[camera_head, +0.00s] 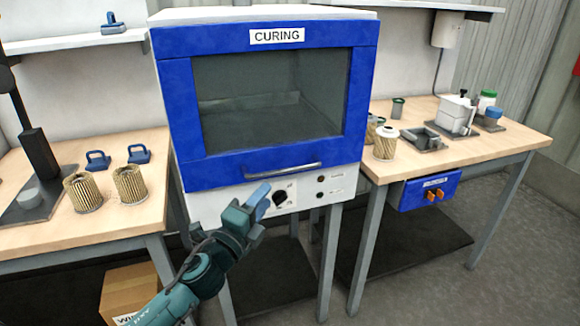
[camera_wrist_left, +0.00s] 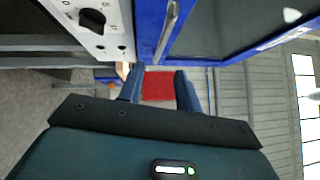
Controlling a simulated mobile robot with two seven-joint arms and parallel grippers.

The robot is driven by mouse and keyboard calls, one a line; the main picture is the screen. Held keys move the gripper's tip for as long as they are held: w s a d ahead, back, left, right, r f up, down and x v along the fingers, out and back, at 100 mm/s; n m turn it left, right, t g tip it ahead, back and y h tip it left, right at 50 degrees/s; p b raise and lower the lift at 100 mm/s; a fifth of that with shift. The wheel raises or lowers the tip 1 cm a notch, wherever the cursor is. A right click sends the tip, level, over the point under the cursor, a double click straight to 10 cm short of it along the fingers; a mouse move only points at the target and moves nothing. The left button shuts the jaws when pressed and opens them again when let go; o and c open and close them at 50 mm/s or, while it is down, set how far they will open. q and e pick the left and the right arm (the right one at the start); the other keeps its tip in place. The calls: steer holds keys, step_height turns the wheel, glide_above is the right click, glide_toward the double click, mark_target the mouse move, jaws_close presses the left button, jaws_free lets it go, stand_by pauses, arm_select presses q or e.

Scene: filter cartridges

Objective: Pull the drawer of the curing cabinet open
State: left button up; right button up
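The curing cabinet (camera_head: 265,14) is white with a blue front (camera_head: 200,172) that carries a dark window and a "CURING" label. The front looks closed. A silver bar handle (camera_head: 284,171) runs along its lower edge; it also shows in the left wrist view (camera_wrist_left: 167,32). My left gripper (camera_head: 248,203) is in front of the control panel, below and left of the handle. In the left wrist view its two fingers (camera_wrist_left: 158,84) stand apart with nothing visible between them. The handle lies beyond the fingertips there; contact cannot be seen. My right gripper is not in view.
The white panel (camera_head: 318,190) under the front has a black knob (camera_head: 279,198). The left bench (camera_head: 40,235) holds pleated cartridges (camera_head: 130,184) and blue clips. The right bench (camera_head: 475,150) holds a cartridge, jars and fixtures. A cardboard box (camera_head: 128,290) stands below left.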

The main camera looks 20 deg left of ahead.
mark_target(287, 170)
arm_select(q)
steer(key=x, duration=1.1)
steer(key=shift+w+d, duration=0.1)
jaws_close()
